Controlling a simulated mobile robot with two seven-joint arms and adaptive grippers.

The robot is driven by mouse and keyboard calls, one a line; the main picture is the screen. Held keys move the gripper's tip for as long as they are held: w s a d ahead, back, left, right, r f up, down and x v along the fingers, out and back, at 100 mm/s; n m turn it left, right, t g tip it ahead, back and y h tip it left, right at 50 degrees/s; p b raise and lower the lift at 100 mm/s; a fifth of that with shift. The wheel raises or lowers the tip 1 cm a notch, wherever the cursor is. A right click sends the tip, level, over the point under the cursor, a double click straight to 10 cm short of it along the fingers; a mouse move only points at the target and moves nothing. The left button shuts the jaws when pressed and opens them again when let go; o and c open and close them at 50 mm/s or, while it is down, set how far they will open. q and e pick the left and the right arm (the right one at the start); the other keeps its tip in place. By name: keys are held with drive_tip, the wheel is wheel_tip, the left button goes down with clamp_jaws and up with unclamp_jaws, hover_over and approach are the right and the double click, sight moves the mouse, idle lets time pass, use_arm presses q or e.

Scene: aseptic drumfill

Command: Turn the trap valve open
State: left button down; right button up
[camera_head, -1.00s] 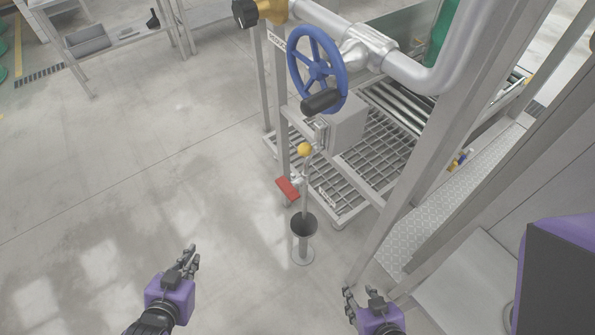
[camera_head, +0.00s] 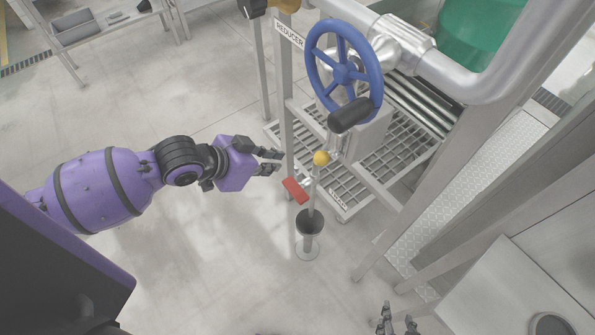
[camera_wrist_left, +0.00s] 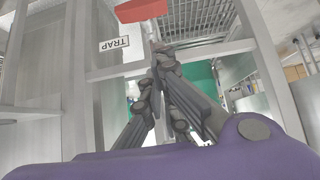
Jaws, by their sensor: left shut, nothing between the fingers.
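The red trap valve handle (camera_head: 295,190) is a flat lever at the frame's lower front corner, above a grey cup-shaped drain (camera_head: 309,222). The handle also shows at the top of the left wrist view (camera_wrist_left: 140,10), with the TRAP label (camera_wrist_left: 114,43) below it to the left. My left gripper (camera_head: 280,162) is shut and empty, a little above and left of the handle in the head view, apparently not touching it. My right gripper (camera_head: 397,312) is at the bottom edge of the head view, away from the valve and partly cut off; its jaw state is unclear.
A blue handwheel (camera_head: 345,72) with a dark grip stands above the valve. A yellow ball knob (camera_head: 321,158) is close to the handle. Metal posts and a grated shelf (camera_head: 355,170) lie behind and right. The floor to the left is open.

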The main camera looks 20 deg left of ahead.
use_arm(q)
hover_over(293, 183)
wheel_tip(293, 183, down, 6)
drive_tip(key=shift+f, duration=0.2)
wheel_tip(293, 183, down, 2)
drive_tip(key=shift+a+f, duration=0.1)
drive_tip(key=shift+f, duration=0.75)
use_arm(e)
drive_tip(key=shift+f, duration=0.3)
drive_tip(key=shift+s, duration=0.1)
